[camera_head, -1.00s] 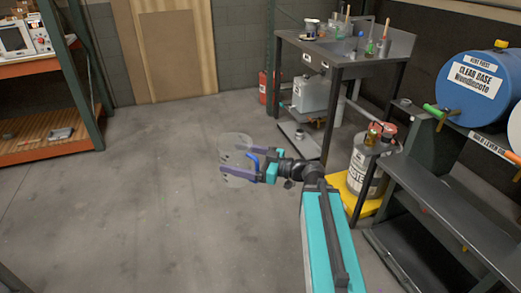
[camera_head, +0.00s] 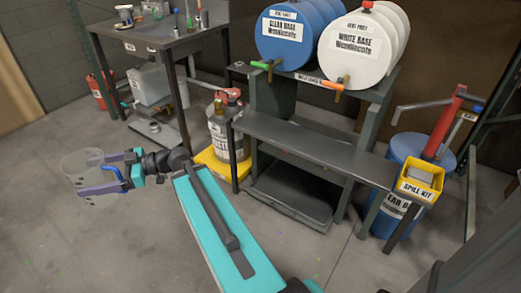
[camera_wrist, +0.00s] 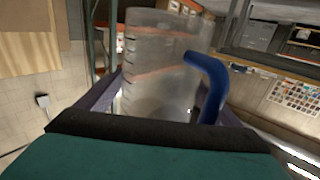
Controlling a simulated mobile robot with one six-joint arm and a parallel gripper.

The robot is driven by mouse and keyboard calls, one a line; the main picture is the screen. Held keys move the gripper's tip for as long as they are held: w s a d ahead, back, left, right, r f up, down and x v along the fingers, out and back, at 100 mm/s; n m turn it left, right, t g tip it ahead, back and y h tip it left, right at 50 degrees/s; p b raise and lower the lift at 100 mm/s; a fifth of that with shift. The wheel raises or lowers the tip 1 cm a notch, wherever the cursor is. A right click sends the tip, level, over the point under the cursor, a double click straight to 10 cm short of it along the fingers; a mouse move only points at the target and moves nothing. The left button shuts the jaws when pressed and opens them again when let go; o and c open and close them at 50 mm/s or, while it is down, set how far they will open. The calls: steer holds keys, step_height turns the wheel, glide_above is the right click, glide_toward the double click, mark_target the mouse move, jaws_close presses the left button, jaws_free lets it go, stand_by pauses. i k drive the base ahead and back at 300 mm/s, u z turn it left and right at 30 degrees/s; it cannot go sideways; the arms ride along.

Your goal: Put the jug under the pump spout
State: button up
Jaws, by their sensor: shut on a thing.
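The jug (camera_head: 82,166) is a clear, see-through vessel with a blue handle, at the left of the head view. My gripper (camera_head: 97,176) is shut on it, with purple fingers on either side, and holds it above the bare floor. In the wrist view the jug (camera_wrist: 158,65) looks roughly upright with dark marks on its wall, and its blue handle is on the right. The pump (camera_head: 442,132) has a red body and stands on a blue drum (camera_head: 408,150) at the right. Its grey spout (camera_head: 424,105) points left, far from the jug.
A dark rack (camera_head: 310,150) bears a blue barrel (camera_head: 284,45) and a white barrel (camera_head: 349,62) with taps. A yellow spill kit box (camera_head: 416,190) stands before the drum. A metal can (camera_head: 218,138) stands on a yellow tray. The floor in front is open.

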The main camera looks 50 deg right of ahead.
mark_target(373, 171)
steer(key=z, duration=0.25)
steer(key=k, duration=0.2)
steer(key=z, duration=3.65)
